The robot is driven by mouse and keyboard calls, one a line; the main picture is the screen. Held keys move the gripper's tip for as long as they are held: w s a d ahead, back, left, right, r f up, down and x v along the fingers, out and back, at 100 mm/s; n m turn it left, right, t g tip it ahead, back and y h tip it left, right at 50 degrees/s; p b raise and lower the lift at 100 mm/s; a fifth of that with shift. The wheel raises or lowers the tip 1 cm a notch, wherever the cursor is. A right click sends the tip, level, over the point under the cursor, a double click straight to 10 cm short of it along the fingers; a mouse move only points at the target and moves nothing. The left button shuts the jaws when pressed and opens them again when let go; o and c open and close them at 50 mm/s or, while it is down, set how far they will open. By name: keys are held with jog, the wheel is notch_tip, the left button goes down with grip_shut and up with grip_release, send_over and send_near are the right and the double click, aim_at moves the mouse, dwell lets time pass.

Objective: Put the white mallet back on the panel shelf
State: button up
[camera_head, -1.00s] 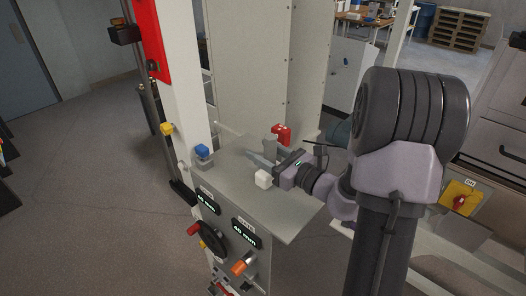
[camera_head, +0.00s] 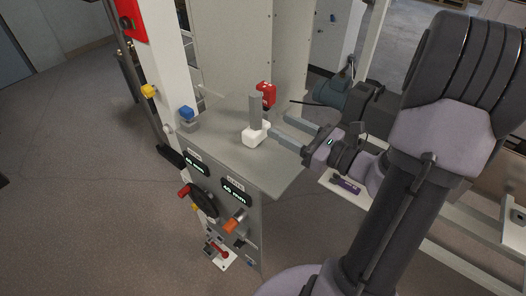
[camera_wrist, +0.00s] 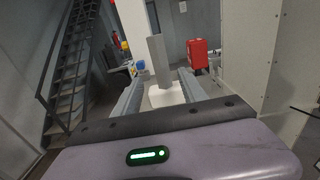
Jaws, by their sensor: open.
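The white mallet (camera_head: 255,134) stands upright on the grey panel shelf (camera_head: 222,150), its white block head down and its grey handle pointing up. My gripper (camera_head: 278,124) is open, to the right of the mallet, with its two fingers pointing left toward it. The fingertips are close to the mallet, and nothing is gripped. In the wrist view the mallet (camera_wrist: 157,62) shows in line with the gap between the two open fingers. The wrist view does not make clear whether a finger touches it.
A blue-topped block (camera_head: 187,116) sits at the shelf's left edge. A red box (camera_head: 265,94) stands at the back near the tall panel. Below the shelf are displays, a black handwheel (camera_head: 203,201) and an orange knob (camera_head: 235,224). The front right of the shelf is bare.

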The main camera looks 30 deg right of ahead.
jog(key=s+a+n+g+y, duration=0.25)
jog(key=a+n+g, duration=0.4)
jog(key=a, duration=0.35)
jog(key=s+a+n+g+y, duration=0.25)
jog(key=a+n+g, duration=0.35)
jog(key=a, duration=0.5)
jog(key=s+a+n+g+h, duration=0.2)
jog(key=s+a+n+h, duration=0.3)
jog(key=s+n, duration=0.45)
jog(key=d+r+n+t+h, duration=0.3)
jog(key=d+n+h, duration=0.1)
jog(key=n, duration=0.1)
notch_tip(320, 180, down, 14)
jog(key=b, duration=1.4)
jog(key=shift+w+f+b, duration=0.2)
jog(key=shift+w+b, duration=0.1)
jog(key=shift+w, duration=0.05)
